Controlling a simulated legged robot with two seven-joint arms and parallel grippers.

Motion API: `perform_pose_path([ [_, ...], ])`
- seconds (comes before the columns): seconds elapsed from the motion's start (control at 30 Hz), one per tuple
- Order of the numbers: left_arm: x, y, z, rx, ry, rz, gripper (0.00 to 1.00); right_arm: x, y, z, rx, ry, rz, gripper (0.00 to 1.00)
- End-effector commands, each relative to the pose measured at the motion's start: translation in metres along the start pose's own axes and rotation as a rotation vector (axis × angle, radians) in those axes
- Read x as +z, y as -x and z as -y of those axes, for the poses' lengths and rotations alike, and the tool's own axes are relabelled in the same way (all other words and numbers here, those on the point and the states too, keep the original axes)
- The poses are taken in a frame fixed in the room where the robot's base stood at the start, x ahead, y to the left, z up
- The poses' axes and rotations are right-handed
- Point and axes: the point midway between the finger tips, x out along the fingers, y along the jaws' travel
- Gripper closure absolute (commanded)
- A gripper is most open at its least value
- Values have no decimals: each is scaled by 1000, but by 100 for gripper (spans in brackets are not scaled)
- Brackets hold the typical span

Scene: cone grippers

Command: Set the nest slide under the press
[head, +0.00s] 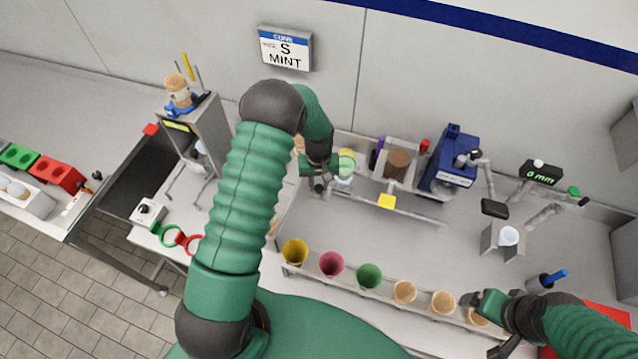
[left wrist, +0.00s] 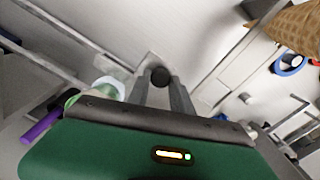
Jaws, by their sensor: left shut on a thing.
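My left gripper (head: 318,182) is at the back middle of the counter in the head view, pointing down beside a pale green round thing (head: 346,165). In the left wrist view its two grey fingers (left wrist: 162,92) are shut on a small dark round knob (left wrist: 160,75). What the knob belongs to is hidden, and I cannot make out the nest slide clearly. A grey upright stand (head: 208,120) with a cone stack on top is left of my left arm; I cannot tell whether it is the press. My right gripper (head: 492,318) is at the lower right, near the cone row, its jaws unclear.
A rack (head: 415,312) of coloured cups and waffle cones runs along the front. A blue machine (head: 452,160), a 0 mm display (head: 540,173) and a white cup (head: 508,236) in a grey holder stand right. Red and green rings (head: 178,238) lie left. The counter's middle is clear.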

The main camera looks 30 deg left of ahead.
Motion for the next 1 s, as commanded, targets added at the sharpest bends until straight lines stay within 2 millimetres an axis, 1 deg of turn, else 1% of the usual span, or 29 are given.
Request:
perform_pose_path([
  [0.03, 4, -2, 1, -4, -1, 10, 100, 0, 0, 0, 0, 0, 0, 14],
  [0.13, 5, -3, -2, -4, -2, 10, 100, 0, -1, 0, 0, 0, 0, 14],
  [0.23, 10, -4, -16, -4, -4, 10, 100, 1, -4, 0, 0, 0, 0, 14],
  [0.27, 13, -4, -22, -4, -6, 11, 100, 1, -6, 0, 0, 0, 0, 14],
  [0.5, 39, -5, -85, -7, -8, 9, 100, 4, -17, 0, 0, 0, 0, 14],
  [0.63, 49, -5, -108, -7, -5, 11, 100, 5, -21, 0, 0, 0, 0, 14],
  [0.7, 52, -4, -115, -7, -3, 10, 100, 5, -21, 0, 0, 0, 0, 14],
  [0.77, 54, -4, -118, -7, -2, 10, 100, 5, -22, 0, 0, 0, 0, 14],
  [1.0, 54, -3, -118, -7, -1, 12, 100, 5, -21, 0, 0, 0, 0, 14],
])
